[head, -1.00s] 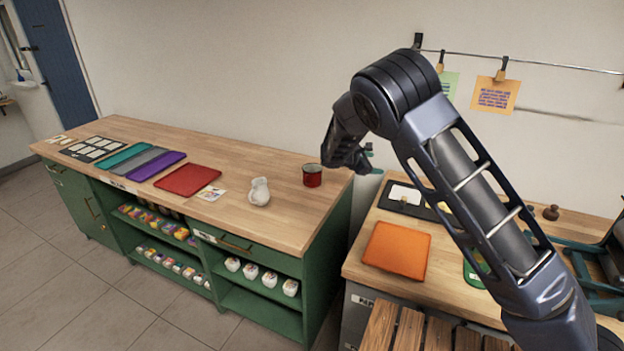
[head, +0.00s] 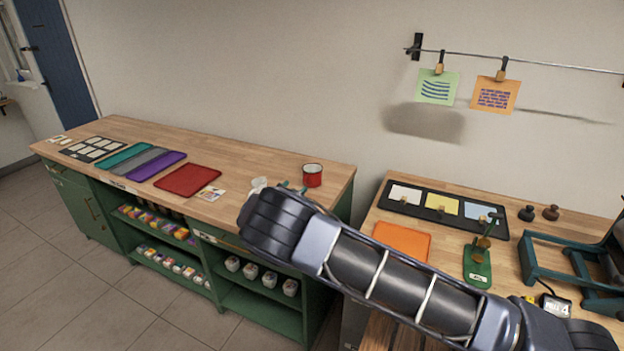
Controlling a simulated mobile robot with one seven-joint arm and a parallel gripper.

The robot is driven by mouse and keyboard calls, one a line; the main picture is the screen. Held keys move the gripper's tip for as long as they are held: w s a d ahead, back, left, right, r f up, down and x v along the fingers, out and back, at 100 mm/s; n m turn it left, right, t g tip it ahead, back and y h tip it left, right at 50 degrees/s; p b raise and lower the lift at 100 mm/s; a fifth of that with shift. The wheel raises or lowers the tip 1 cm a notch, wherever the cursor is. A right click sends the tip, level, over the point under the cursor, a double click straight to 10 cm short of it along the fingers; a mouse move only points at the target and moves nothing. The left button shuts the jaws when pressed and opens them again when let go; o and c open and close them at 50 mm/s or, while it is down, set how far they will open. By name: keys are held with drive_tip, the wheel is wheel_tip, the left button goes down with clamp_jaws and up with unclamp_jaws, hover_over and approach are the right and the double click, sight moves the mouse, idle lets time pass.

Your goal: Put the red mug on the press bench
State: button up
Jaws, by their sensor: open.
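The red mug (head: 312,176) stands upright near the right end of the long wooden-topped bench (head: 235,160) with green cabinets. My gripper (head: 291,187) shows only as small teal fingertips just left of the mug, apart and empty; my arm hides the rest. I cannot tell whether a fingertip touches the mug. The bench at the right, with a teal press frame (head: 560,268) on it, looks like the press bench (head: 507,255). My arm covers its front left part.
A white pitcher (head: 258,184) is partly hidden beside my gripper. A red mat (head: 188,180) lies further left. The right bench holds an orange mat (head: 402,240), a black tray (head: 432,213), a green stand (head: 478,268) and two small dark pots. A gap separates the benches.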

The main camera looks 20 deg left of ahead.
sight(306, 176)
drive_tip(key=w, duration=1)
drive_tip(key=shift+d+r, duration=0.2)
drive_tip(key=shift+d, duration=0.1)
clamp_jaws()
